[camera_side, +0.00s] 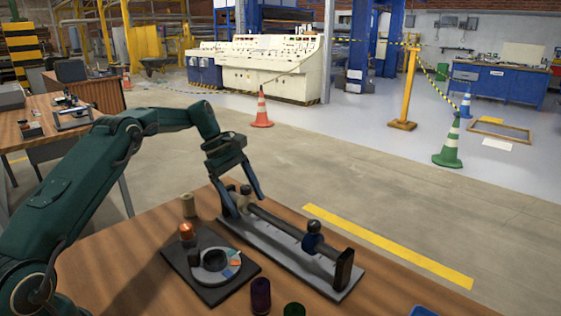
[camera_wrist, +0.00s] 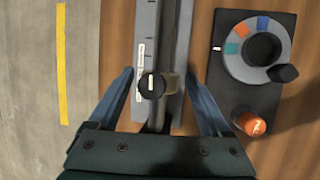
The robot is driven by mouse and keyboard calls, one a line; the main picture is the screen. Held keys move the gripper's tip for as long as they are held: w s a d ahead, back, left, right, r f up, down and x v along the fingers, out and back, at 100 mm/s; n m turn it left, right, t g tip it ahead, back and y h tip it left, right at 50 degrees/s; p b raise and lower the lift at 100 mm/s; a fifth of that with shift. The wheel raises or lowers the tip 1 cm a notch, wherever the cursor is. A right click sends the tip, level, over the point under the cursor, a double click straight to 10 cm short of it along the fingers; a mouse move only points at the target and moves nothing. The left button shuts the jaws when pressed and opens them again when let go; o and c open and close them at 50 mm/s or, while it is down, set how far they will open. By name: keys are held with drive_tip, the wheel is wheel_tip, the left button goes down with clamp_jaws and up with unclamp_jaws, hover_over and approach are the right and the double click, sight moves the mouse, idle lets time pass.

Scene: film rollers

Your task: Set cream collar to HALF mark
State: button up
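The cream collar (camera_side: 242,201) sits on the dark rod of the grey rail fixture (camera_side: 285,254), near its left end in the side view. In the wrist view the cream collar (camera_wrist: 171,84) is partly hidden beside its black knob (camera_wrist: 151,86). My gripper (camera_side: 245,205) is open, with one finger on each side of the collar and rod. In the wrist view my gripper (camera_wrist: 159,76) shows gaps between both fingers and the collar. Small white labels (camera_wrist: 140,58) lie along the rail; their text is too small to read.
A blue collar (camera_side: 312,241) with a dark knob sits farther along the rod. A dark plate with a grey dial (camera_side: 216,266) and an orange knob (camera_side: 187,231) lies beside the rail. A tan spool (camera_side: 188,206), a purple spool (camera_side: 261,295) and a green spool (camera_side: 294,309) stand nearby.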

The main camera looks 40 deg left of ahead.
idle(0.3)
drive_tip(key=v, duration=0.5)
idle(0.4)
